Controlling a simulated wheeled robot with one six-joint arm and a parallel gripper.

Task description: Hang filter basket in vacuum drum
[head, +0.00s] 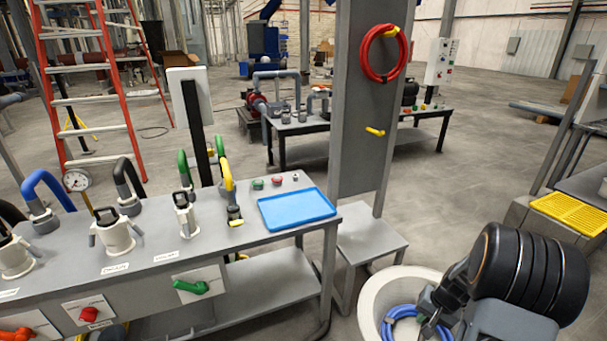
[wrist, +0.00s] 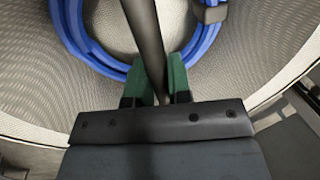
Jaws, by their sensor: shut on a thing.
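A pale round container (head: 371,299), which looks like the filter basket, is at the bottom right in the head view, partly hidden by my arm. In the wrist view, its pale mesh wall (wrist: 255,55) curves around my gripper (wrist: 156,80). The green fingertips are shut on a dark bar (wrist: 146,35), which looks like the basket's handle, running across the opening. A coiled blue hose (head: 398,316) lies inside the round wall; it also shows in the wrist view (wrist: 75,35). I cannot make out the vacuum drum as a separate thing.
A grey bench (head: 140,262) with hose couplings, valves and a blue tray (head: 296,209) stands at left. A grey post (head: 362,120) carries a red hose coil (head: 370,55). A pump table (head: 340,123) stands behind. A yellow grating (head: 572,212) is at right. Open floor lies between.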

